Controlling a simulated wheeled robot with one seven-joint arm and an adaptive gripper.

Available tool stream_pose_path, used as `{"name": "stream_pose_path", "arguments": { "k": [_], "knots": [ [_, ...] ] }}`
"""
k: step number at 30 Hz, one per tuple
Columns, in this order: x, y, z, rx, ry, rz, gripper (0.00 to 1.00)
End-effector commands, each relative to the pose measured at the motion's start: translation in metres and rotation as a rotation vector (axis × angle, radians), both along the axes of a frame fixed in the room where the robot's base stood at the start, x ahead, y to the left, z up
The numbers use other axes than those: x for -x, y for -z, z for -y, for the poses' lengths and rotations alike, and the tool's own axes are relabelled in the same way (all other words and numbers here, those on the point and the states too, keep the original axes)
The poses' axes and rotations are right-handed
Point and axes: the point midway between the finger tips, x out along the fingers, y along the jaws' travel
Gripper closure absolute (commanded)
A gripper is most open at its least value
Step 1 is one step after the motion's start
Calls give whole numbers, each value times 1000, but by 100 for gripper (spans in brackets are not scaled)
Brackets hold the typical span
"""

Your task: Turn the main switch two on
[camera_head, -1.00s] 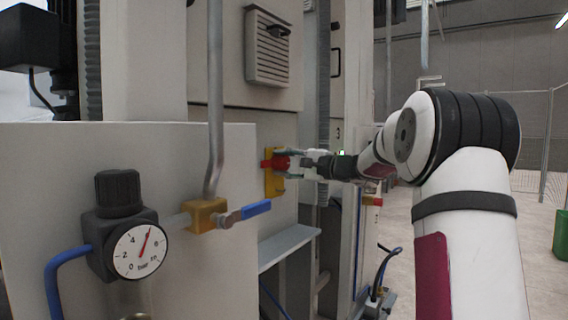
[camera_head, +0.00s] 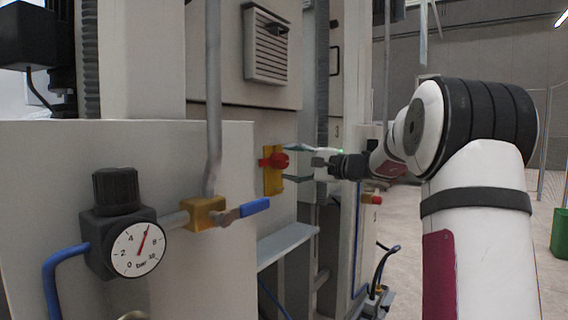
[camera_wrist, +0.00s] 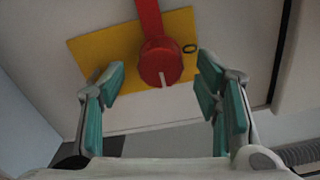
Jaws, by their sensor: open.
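A red rotary switch (camera_head: 279,161) sits on a yellow plate (camera_head: 273,184) on the machine's pale wall. In the wrist view, the red knob (camera_wrist: 160,64) lies ahead between the fingertips, with a white mark at its lower edge and a red bar running up from it. The yellow plate (camera_wrist: 100,52) shows behind it. My gripper (camera_head: 293,164) is open and empty, just right of the knob in the head view. Its teal finger pads in the wrist view (camera_wrist: 161,78) stand apart on both sides of the knob. No label is readable.
A second red and yellow switch (camera_head: 372,198) is lower right, beyond my gripper. A blue-handled valve (camera_head: 242,212) and a pressure gauge (camera_head: 138,250) are at the front left. A grey ledge (camera_head: 288,246) juts out below the switch. Open floor lies to the right.

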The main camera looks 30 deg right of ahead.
Motion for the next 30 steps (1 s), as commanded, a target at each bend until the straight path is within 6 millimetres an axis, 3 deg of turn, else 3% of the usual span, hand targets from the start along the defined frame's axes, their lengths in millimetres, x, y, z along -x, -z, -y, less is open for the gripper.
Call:
{"name": "stream_pose_path", "arguments": {
  "k": [6,13,30],
  "knots": [
    [44,0,17,2,4,-1,43],
    [74,1,28,-1,3,-1,43],
    [82,1,30,-1,1,-1,43]
  ]
}}
